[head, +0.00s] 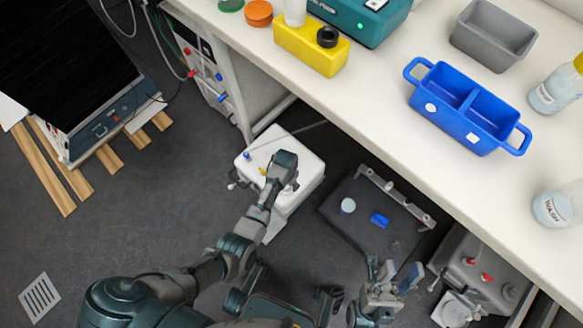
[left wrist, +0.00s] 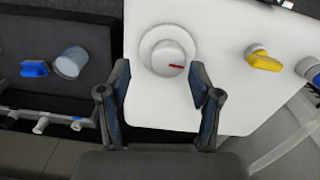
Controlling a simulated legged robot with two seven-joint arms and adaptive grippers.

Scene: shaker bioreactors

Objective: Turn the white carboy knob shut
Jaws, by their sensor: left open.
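The white carboy (head: 305,172) stands on the floor beside the bench; its top (left wrist: 225,95) fills much of the left wrist view. The round white knob (left wrist: 165,52) with a red mark sits on that top. My left gripper (left wrist: 160,75) is open, with a fingertip on either side of the knob's near part; I cannot tell whether they touch it. In the head view the left hand (head: 284,170) is over the carboy and hides the knob. My right gripper (head: 392,275) is at the lower right, its fingers apart, and appears empty.
A yellow handle (left wrist: 263,60) is on the carboy, right of the knob. A dark box (head: 342,225) with a pale knob and blue handle stands to the right, then a grey container (head: 490,262). The white bench (head: 375,115) carries a blue caddy (head: 465,118). Open floor lies left.

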